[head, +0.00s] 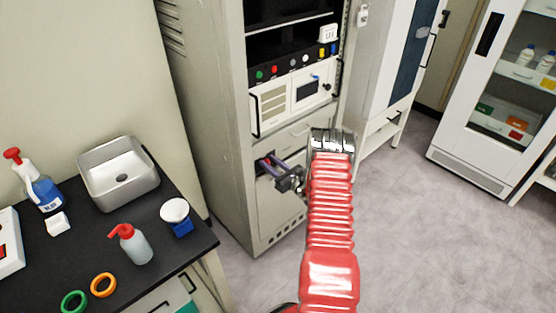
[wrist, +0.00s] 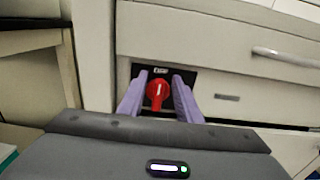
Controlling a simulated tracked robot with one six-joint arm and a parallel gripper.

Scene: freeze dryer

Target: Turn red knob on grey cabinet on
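The red knob (wrist: 157,92) sits on a black panel in the front of the grey cabinet (wrist: 210,50), under a small label that I cannot read well. Its pointer part hangs straight down in the wrist view. My gripper (wrist: 158,90) is open, with its two purple fingers to the left and right of the knob. I cannot tell whether the fingers touch it. In the head view my gripper (head: 268,163) reaches the lower front of the grey cabinet (head: 205,130), and the knob there is mostly hidden by the fingers.
A drawer handle (wrist: 285,55) is right of the knob. Above it in the cabinet are a white instrument (head: 290,95) and a black panel with coloured buttons (head: 275,69). The floor (head: 440,240) at right is clear.

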